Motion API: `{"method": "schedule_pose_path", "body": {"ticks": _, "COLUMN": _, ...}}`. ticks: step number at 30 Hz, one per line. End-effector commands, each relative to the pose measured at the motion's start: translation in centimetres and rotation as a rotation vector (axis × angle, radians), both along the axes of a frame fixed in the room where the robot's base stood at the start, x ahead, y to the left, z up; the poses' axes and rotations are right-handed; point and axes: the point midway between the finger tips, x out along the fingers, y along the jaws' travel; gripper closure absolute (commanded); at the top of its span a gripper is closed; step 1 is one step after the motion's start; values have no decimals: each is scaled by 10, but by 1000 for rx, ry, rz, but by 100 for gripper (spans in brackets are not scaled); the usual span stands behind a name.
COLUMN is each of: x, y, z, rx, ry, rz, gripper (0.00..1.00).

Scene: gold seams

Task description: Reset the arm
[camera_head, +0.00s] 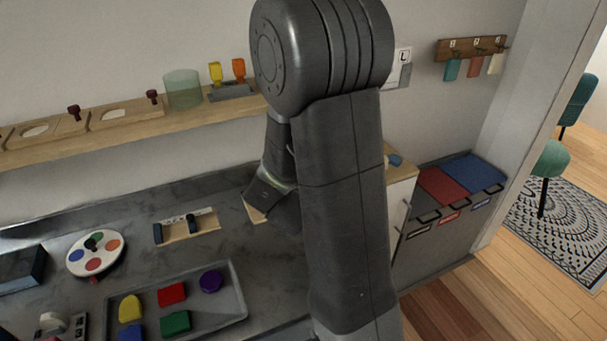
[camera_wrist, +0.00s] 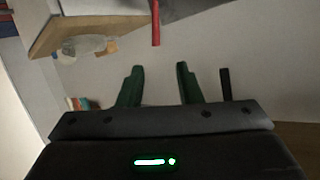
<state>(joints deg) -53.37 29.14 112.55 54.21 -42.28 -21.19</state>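My arm (camera_head: 345,190) rises through the middle of the head view and bends at a large dark joint at the top. Its wrist part (camera_head: 272,188) shows just left of the arm, above the grey counter. The fingers are not clearly visible in the head view. In the wrist view my gripper (camera_wrist: 159,82) shows two dark green fingers, apart, with nothing between them. A red bar (camera_wrist: 156,22) and a dark bar (camera_wrist: 225,84) show beyond the fingers.
The counter holds a tray (camera_head: 240,302) of coloured shapes, a round palette (camera_head: 112,243) and a small wooden holder (camera_head: 165,232). A wooden shelf (camera_head: 130,134) runs along the wall. Coloured bins (camera_head: 440,190) stand right of the arm. Open floor (camera_head: 520,290) lies at far right.

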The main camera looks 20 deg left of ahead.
Motion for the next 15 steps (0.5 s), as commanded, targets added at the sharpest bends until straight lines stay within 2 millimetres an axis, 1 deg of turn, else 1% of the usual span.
{"method": "schedule_pose_path", "body": {"ticks": 10, "x": -1, "y": 0, "z": 0, "rx": 0, "ry": 0, "rz": 0, "gripper": 68}}
{"method": "schedule_pose_path", "body": {"ticks": 15, "x": 8, "y": 2, "z": -3, "rx": -1, "ry": -1, "rz": -2, "gripper": 68}}
